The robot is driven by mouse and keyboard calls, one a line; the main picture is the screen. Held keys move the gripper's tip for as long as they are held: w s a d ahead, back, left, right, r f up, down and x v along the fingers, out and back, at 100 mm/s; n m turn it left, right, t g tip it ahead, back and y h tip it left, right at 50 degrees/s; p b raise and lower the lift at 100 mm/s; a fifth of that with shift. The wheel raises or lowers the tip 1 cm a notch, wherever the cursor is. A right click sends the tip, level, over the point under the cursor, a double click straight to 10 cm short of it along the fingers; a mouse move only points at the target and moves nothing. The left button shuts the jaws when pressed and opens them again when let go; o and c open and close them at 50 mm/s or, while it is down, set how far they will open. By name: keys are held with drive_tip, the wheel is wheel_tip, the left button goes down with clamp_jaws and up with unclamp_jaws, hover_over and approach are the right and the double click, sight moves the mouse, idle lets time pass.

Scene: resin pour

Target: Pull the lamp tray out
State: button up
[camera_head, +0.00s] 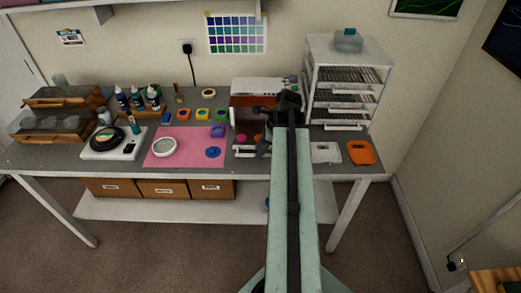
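The lamp (256,86) is a white box with a reddish-brown open front, standing at the back of the grey table. At its lower front is the lamp tray (243,153), pale, with small pink and orange pieces on it. Its right part is hidden behind my arm. My gripper (263,143) is over the front right of the tray, by its front edge. The fingers are small and dark here. I cannot tell whether they are open or shut, or whether they touch the tray.
A white drawer rack (347,80) stands right of the lamp. An orange tray (361,153) and a pale tray (325,153) lie at the front right. On the left are a pink mat (185,158), a scale (101,150) and several bottles. Floor in front is clear.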

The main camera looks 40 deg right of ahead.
drive_tip(key=shift+r, duration=0.1)
drive_tip(key=p+v, duration=0.7)
drive_tip(key=v, duration=0.1)
drive_tip(key=shift+w, duration=0.1)
